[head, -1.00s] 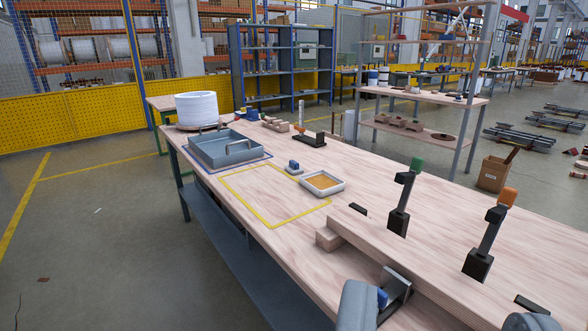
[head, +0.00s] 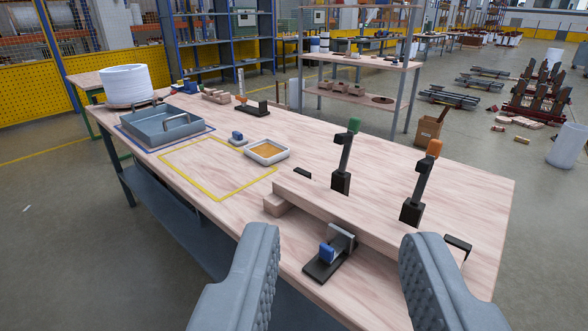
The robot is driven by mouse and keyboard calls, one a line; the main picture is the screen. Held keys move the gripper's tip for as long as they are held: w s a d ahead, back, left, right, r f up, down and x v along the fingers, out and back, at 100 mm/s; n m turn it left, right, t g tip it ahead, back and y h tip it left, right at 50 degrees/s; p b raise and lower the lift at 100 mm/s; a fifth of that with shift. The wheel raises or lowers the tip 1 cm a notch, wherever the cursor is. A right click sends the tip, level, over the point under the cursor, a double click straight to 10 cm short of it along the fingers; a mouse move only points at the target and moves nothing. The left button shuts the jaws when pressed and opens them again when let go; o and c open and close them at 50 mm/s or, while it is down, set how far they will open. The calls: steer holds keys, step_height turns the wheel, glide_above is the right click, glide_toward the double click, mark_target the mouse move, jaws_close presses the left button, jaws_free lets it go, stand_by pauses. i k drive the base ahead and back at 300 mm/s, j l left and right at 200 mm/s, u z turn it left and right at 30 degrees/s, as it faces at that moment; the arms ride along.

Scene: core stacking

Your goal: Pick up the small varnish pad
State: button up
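A small pad with a blue top and a pale grey base (head: 237,139), which looks like the varnish pad, sits on the wooden workbench (head: 330,300). It is just left of a white-rimmed square tray with amber liquid (head: 283,152), apart from my gripper. My gripper (head: 341,238) is open and empty, its two grey padded fingers wide apart at the bottom of the view. The fingers are nearer the camera than the pad.
A long board (head: 350,215) lies across the bench, with two upright black clamps (head: 343,160) and (head: 420,190) behind it. A black stop with a blue knob (head: 327,254) is in front. A blue-grey metal tray (head: 165,128) stands left. The yellow-outlined area (head: 205,168) is clear.

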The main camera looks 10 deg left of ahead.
mark_target(237, 138)
steer(key=i+j, duration=1.3)
steer(key=j, duration=0.25)
steer(key=i+j, duration=0.65)
steer(key=j+z, duration=0.05)
steer(key=j, duration=0.05)
